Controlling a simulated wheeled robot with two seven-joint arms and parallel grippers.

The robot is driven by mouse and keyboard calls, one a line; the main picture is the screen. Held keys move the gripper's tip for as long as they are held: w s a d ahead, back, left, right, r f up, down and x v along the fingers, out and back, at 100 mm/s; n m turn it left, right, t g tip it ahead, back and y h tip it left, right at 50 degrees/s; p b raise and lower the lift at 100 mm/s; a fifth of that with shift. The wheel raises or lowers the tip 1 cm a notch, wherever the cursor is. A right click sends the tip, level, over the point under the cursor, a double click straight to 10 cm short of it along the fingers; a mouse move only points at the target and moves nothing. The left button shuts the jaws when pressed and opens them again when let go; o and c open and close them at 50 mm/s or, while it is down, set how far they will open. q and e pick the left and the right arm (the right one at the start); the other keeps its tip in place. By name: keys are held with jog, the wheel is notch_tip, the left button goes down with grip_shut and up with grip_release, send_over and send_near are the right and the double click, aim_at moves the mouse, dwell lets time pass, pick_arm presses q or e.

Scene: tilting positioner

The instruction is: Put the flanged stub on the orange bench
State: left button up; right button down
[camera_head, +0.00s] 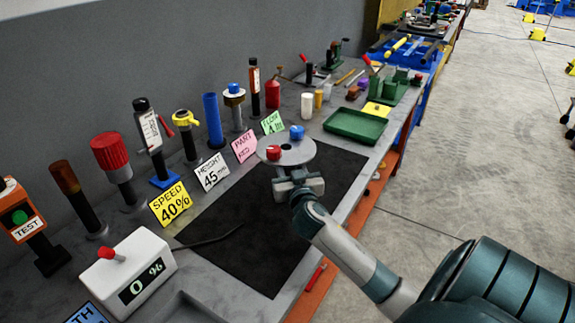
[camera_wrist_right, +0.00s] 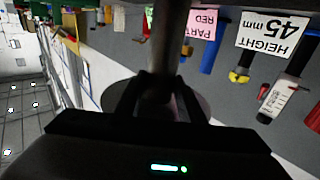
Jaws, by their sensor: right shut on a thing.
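My right gripper (camera_head: 297,185) is low over the dark mat, directly below a flat grey disc (camera_head: 299,153). In the right wrist view, which is upside down, the gripper (camera_wrist_right: 160,98) is shut on a grey post (camera_wrist_right: 166,45) beneath the disc (camera_wrist_right: 203,104). The fingers hide part of the post. I cannot tell for sure which piece is the flanged stub. The bench (camera_head: 340,215) has a grey top and an orange frame. My left gripper is not in view.
A dark mat (camera_head: 235,210) lies around the gripper. Cards and upright tools line the wall side, with a yellow speed card (camera_head: 170,204) nearest. A white box reading 0 % (camera_head: 130,275) stands at front left. A green tray (camera_head: 355,126) lies beyond the disc.

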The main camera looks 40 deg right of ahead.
jog(key=shift+f, duration=0.75)
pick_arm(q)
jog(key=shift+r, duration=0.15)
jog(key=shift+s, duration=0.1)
pick_arm(e)
jog(key=shift+f, duration=0.1)
jog(key=c, duration=1.2)
grip_release()
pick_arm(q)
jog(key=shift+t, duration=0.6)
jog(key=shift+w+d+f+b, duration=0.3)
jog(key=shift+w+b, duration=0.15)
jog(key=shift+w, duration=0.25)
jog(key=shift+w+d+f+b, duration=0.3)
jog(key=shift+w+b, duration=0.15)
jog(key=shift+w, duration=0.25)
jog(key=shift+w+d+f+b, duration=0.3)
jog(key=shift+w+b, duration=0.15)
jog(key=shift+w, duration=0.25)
pick_arm(e)
jog(key=shift+v, duration=6.05)
